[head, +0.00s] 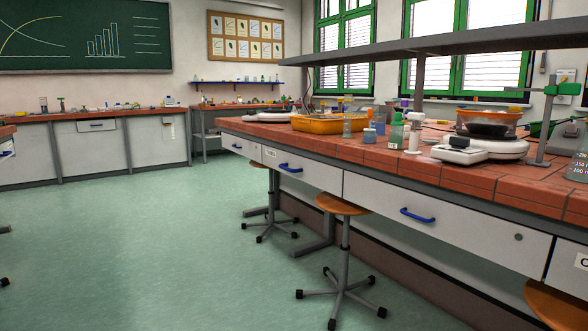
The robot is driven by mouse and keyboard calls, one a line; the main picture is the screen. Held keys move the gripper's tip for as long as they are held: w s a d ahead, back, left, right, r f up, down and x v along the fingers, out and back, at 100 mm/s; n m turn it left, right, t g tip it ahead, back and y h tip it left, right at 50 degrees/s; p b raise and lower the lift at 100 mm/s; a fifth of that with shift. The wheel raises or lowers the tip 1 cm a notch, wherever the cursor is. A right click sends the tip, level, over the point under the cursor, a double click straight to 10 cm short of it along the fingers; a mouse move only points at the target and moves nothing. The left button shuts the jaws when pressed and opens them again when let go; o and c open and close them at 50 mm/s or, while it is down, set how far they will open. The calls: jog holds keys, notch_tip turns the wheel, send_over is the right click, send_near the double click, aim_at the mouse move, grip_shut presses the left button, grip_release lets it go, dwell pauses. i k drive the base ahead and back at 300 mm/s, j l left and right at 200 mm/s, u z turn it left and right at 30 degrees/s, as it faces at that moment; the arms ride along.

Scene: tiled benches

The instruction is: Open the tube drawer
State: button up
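Several white drawer fronts with blue handles run under the top of the tiled bench on the right. The nearest full drawer (460,226) has a blue bar handle and a small round grey spot at its right. A second drawer (318,182) with a blue handle is further along, and a third (232,142) is near the far end. All look shut. A small label (270,153) sits left of the second drawer, too small to read. I cannot tell which is the tube drawer. My gripper is not in view.
Stools (343,204) stand in front of the bench, below the drawers; another seat (556,303) is cut off at lower right. The green floor (150,250) at left is clear.

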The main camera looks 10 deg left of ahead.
aim_at(325, 175)
jog(key=u, duration=0.6)
jog(key=i+j, duration=0.2)
jog(key=i, duration=0.2)
jog(key=i+j+z, duration=0.1)
jog(key=i, duration=0.35)
jog(key=i+j, duration=0.3)
jog(key=i+z, duration=0.05)
jog(key=i, duration=0.05)
